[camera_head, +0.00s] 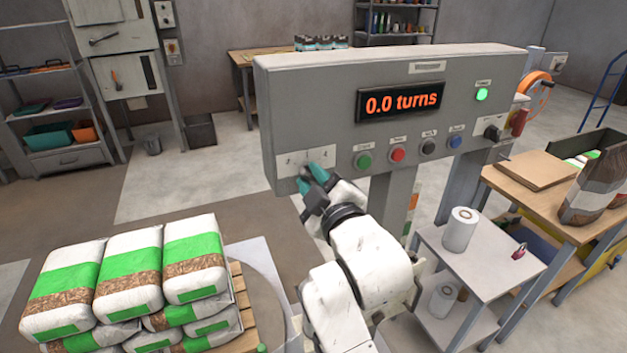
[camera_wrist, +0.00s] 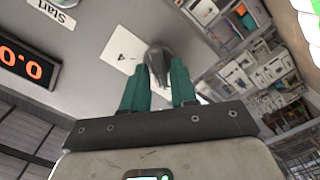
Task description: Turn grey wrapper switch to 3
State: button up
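The grey wrapper switch (camera_wrist: 159,62) is a grey knob on a pale label plate (camera_head: 293,161) at the left end of the control panel. In the wrist view it sits between the teal fingertips of my gripper (camera_wrist: 160,78), with a finger against each side. In the head view my gripper (camera_head: 311,180) is at the plate's lower edge and hides the knob. The plate's marks are too small to read there; one mark resembling a 4 shows in the wrist view. I cannot tell which position the knob points to.
The panel's display (camera_head: 401,102) reads 0.0 turns, and a green lamp (camera_head: 482,95) glows. Right of the switch are a green button (camera_head: 363,161), a red button (camera_head: 398,155), a black button (camera_head: 428,147) and a blue button (camera_head: 455,141). Stacked bags (camera_head: 133,265) stand lower left.

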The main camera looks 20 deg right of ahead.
grip_shut()
jog(key=shift+m, duration=0.3)
jog(key=m, duration=0.4)
jog(key=shift+d, duration=0.1)
jog(key=m, duration=0.5)
jog(key=shift+d, duration=0.1)
dwell(0.4)
jog(key=shift+o, duration=1.3)
grip_release()
jog(key=shift+r, duration=0.1)
jog(key=s+b, duration=0.1)
jog(key=s, duration=1)
